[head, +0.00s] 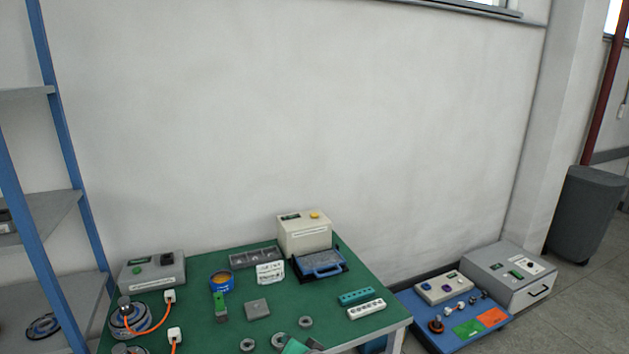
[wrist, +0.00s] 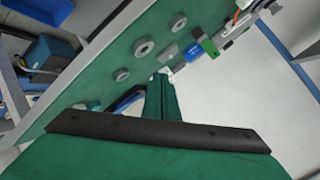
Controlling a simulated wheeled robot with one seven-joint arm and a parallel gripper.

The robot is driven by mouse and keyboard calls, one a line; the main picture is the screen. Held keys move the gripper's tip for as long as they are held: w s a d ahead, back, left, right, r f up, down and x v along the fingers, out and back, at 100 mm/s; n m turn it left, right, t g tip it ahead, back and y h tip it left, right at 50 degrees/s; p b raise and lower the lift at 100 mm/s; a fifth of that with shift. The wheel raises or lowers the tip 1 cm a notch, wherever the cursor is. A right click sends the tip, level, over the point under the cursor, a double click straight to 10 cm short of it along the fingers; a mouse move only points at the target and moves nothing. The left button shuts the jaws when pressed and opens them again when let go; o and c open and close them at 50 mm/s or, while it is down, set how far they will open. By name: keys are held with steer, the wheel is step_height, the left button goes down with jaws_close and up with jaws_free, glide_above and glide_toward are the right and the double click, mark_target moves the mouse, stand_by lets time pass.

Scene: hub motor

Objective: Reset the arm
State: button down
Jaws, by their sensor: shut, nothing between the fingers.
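My gripper (wrist: 163,82) shows in the wrist view as a narrow green finger pair beyond a black bar, over the green table (wrist: 105,55). The fingers are together with nothing seen between them. In the head view, a small green shape at the bottom edge of the table (head: 350,280) may be part of my gripper, but most of it is cut off. Grey rings (head: 305,322) and a grey block (head: 257,308) lie on the table. The rings (wrist: 143,47) also show near the fingers in the wrist view, apart from them as far as I can tell.
Orange-cabled round motors (head: 129,318) are at the left. A blue shelf rack (head: 62,130) stands left; a blue board (head: 455,315) lies right.

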steer(key=s+f+t+h, duration=0.1)
steer(key=s+f, duration=0.4)
steer(key=s, duration=0.3)
steer(key=s+f+m+t+h, duration=0.1)
steer(key=s+f+h, duration=0.1)
steer(key=s+f, duration=0.45)
steer(key=s+f+t+h, duration=0.1)
steer(key=s+f, duration=0.2)
steer(key=s, duration=0.7)
steer(key=s+d+r+n, duration=0.1)
steer(key=s+d+r, duration=0.1)
steer(key=s, duration=0.6)
steer(key=s+d+r+n+t+h, duration=0.1)
steer(key=s+r, duration=0.3)
steer(key=s, duration=0.5)
steer(key=s+d+r+n, duration=0.3)
steer(key=s, duration=0.6)
steer(key=shift+s+d+t+h, duration=0.15)
steer(key=shift+d+t+h, duration=0.15)
steer(key=shift+h, duration=0.1)
